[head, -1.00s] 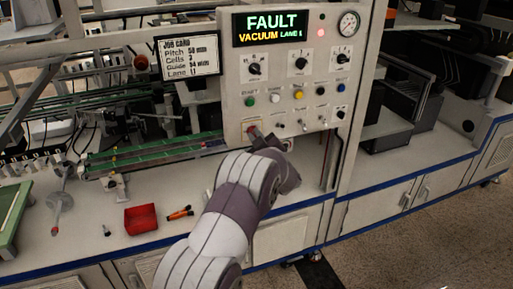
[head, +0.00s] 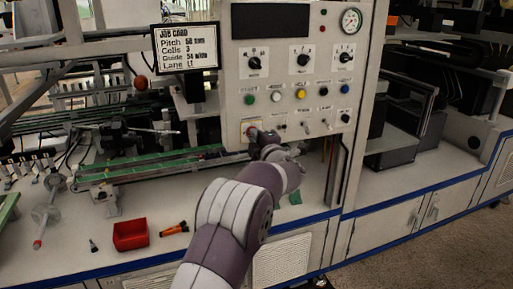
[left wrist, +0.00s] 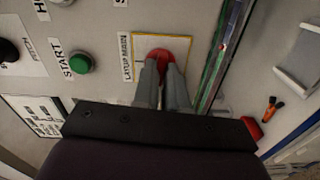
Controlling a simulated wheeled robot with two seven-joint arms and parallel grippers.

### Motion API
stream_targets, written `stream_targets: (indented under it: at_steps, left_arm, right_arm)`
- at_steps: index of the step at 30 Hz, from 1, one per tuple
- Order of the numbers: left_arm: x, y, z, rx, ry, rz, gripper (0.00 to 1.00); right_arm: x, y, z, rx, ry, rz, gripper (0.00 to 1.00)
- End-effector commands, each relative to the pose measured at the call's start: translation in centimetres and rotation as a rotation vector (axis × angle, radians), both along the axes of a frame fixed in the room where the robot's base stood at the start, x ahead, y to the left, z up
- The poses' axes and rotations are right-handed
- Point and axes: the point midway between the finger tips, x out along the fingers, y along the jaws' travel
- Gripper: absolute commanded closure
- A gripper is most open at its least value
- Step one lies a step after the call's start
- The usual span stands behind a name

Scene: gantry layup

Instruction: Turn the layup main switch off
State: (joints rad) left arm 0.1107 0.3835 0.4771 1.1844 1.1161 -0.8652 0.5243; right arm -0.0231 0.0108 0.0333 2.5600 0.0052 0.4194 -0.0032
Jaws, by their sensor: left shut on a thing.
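The layup main switch (left wrist: 167,54) is a red knob on a yellow-bordered plate labelled "LAYUP MAIN" in the left wrist view. It sits at the lower left of the grey control panel (head: 230,85). My left gripper (left wrist: 161,72) is shut on the red knob, its two fingers on either side of it. In the head view my left gripper (head: 256,134) reaches the panel's lower left corner and hides most of the switch. The panel's display (head: 271,21) is dark. My right gripper is not in view.
A green START button (left wrist: 80,63) is beside the switch, with more buttons and knobs across the panel. A job card (head: 186,47) hangs left of the panel. A red bin (head: 130,235) and an orange-black tool (head: 174,230) lie on the bench below.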

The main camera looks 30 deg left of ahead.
Motion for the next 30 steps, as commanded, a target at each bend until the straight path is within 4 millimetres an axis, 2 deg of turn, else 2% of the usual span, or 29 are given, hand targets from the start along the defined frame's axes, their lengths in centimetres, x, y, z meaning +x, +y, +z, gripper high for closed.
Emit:
stream_targets:
  at_steps: [1, 9, 26, 27, 28, 30]
  left_arm:
    - [0.0, 0.0, -0.7, -0.018, -0.014, 0.001, 1.0]
    - [0.0, 0.0, -0.5, -0.076, -0.082, 0.002, 1.0]
    - [0.0, 0.0, -0.4, -0.094, -0.099, 0.002, 1.0]
    - [0.0, 0.0, -0.4, -0.094, -0.099, 0.002, 0.75]
    - [0.0, 0.0, -0.4, -0.093, -0.098, 0.001, 0.65]
    - [0.0, 0.0, -0.3, -0.092, -0.1, 0.001, 0.63]
  right_arm:
    - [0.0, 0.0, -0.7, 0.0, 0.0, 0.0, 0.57]
    - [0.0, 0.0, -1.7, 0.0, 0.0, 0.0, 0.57]
    - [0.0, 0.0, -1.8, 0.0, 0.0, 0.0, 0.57]
    - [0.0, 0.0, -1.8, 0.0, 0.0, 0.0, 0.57]
    - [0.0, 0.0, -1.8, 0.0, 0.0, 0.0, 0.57]
    - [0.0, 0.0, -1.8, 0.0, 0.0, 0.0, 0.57]
